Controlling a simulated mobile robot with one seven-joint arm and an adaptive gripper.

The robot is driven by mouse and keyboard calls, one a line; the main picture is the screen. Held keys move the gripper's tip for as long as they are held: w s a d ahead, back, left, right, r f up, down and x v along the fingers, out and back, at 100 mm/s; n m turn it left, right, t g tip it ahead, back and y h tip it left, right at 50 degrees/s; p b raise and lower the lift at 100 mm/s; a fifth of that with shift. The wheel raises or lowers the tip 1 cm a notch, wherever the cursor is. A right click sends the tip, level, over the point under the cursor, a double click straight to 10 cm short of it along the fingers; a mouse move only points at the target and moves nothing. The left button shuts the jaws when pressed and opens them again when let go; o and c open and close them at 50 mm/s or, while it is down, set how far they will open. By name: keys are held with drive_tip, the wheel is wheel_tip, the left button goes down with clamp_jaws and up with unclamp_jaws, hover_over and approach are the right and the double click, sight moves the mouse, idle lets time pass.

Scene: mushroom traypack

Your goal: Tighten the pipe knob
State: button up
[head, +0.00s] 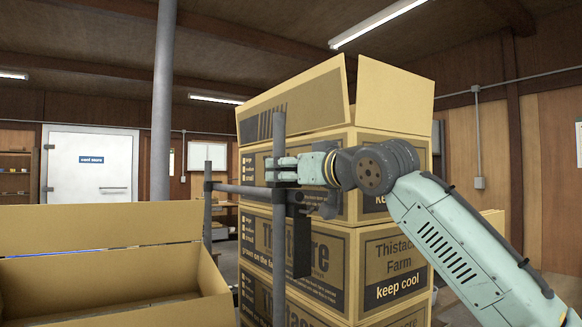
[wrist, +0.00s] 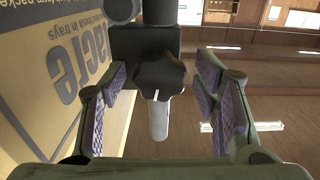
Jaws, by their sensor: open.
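The pipe knob (wrist: 160,76) is a dark, lobed knob on a black clamp block (wrist: 125,42), in the upper middle of the wrist view. A small pale line marks its lower edge, and a light grey pipe end (wrist: 158,122) shows below it. My gripper (wrist: 164,84) is open, with a purple-padded finger on each side of the knob and visible gaps between pads and knob. In the head view my gripper (head: 284,170) points left at the dark clamp (head: 282,194) on the upright grey pipe (head: 279,135). I cannot make out the knob there.
Stacked cartons (head: 335,245) stand close behind the clamp and my gripper, with an open-flapped carton (head: 300,97) on top. A horizontal grey pipe (head: 235,189) runs left from the clamp. An open carton (head: 105,235) stands at lower left. A thick grey post (head: 162,100) rises behind.

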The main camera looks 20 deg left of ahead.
drive_tip(key=c, duration=1.2)
